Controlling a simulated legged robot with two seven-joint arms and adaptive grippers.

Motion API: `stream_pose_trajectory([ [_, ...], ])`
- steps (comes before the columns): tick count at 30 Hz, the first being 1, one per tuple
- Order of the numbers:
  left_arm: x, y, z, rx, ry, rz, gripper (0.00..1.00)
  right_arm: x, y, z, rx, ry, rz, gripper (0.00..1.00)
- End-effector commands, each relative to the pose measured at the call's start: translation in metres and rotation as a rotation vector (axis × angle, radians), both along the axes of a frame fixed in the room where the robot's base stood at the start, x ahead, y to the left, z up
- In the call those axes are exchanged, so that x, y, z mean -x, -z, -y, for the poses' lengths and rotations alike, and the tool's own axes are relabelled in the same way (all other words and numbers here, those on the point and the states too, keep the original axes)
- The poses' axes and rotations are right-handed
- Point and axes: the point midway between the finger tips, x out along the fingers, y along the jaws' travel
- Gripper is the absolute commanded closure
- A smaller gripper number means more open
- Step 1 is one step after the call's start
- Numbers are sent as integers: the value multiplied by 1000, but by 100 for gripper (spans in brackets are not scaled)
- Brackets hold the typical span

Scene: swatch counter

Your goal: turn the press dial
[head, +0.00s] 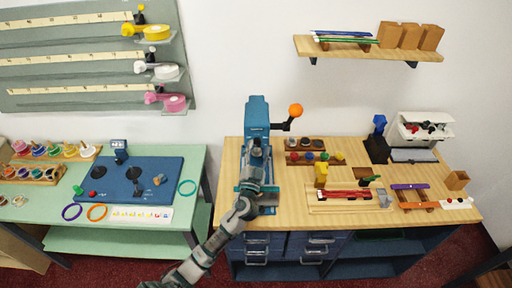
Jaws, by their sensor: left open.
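The blue press (257,110) stands at the left end of the wooden counter, with an orange ball (295,110) on a lever at its right. My left arm comes up from the bottom, and my left gripper (256,153) is in front of the press's middle, over its column. The gripper is open. I cannot make out the press dial; the gripper and wrist cover much of the press front. I cannot tell whether the fingers touch the press. My right gripper is not in view.
On the wooden counter (285,205), a rack of coloured knobs (315,158), a wooden tray (345,196) and a white box (425,131) stand right of the press. A green table (190,160) with a blue panel (140,180) is at left. A shelf (365,50) hangs above.

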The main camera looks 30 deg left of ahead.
Motion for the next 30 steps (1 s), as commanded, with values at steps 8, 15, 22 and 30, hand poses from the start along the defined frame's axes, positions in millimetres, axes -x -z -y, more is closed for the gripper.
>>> stream_pose_trajectory([
  [8, -4, 3, -14, 9, -1, -2, 44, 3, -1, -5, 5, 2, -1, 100],
  [15, -4, 2, -12, 8, -2, -2, 84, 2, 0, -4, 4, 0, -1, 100],
  [22, -3, -2, -8, 3, -5, 3, 100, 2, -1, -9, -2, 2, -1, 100],
  [30, -3, -3, -7, 2, 4, 7, 100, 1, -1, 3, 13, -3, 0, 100],
])
